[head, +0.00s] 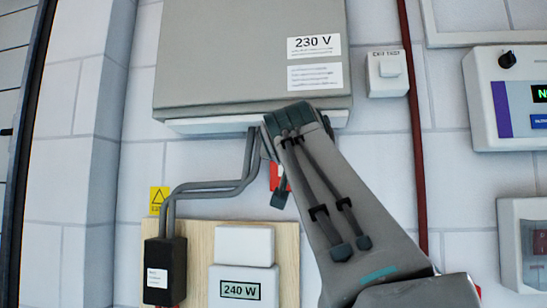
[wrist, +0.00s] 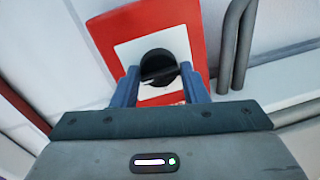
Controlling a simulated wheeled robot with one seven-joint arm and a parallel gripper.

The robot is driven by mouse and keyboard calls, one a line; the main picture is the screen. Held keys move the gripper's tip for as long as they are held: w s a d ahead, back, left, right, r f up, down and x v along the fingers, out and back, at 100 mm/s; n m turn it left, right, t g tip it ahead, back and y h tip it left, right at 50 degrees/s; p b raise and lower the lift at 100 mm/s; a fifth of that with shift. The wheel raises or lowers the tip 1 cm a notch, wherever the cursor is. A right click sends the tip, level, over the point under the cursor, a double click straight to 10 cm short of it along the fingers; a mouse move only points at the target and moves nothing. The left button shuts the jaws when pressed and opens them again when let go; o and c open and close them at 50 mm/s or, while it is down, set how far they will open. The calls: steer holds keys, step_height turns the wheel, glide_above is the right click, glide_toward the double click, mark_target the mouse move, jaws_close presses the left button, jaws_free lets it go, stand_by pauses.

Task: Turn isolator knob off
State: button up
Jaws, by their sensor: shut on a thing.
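The isolator knob (wrist: 158,67) is a round black knob on a white square plate (wrist: 131,52) with a red surround (wrist: 103,30), seen in the wrist view. My gripper (wrist: 159,80) has its two blue-grey fingers on either side of the knob, shut on it. A pale line crosses the knob's face at a slight slant. In the head view my arm hides most of the isolator, and only a bit of its red (head: 274,176) shows below the grey cabinet. The gripper's fingers are hidden there.
A grey cabinet (head: 225,60) labelled 230 V hangs directly above. Grey conduits (head: 215,187) run left of the isolator to a black box (head: 163,270). A wooden board (head: 203,240) carries a 240 W meter (head: 243,288). A dark red pipe (head: 412,110) runs down at right.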

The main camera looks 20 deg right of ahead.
steer(key=shift+a+r+n+g+h+p, duration=0.25)
steer(key=shift+n+p, duration=0.7)
steer(key=shift+n, duration=1.85)
steer(key=shift+d+f+n+g+p, duration=0.2)
steer(key=shift+n+p, duration=0.7)
steer(key=shift+n, duration=1.9)
steer(key=shift+a+r+n+g+h+p, duration=0.15)
steer(key=shift+n+g+p, duration=0.55)
steer(key=shift+n, duration=2.1)
steer(key=shift+d+r+t, duration=0.1)
steer(key=shift+t, duration=0.15)
steer(key=o, duration=0.9)
steer(key=shift+o, duration=0.2)
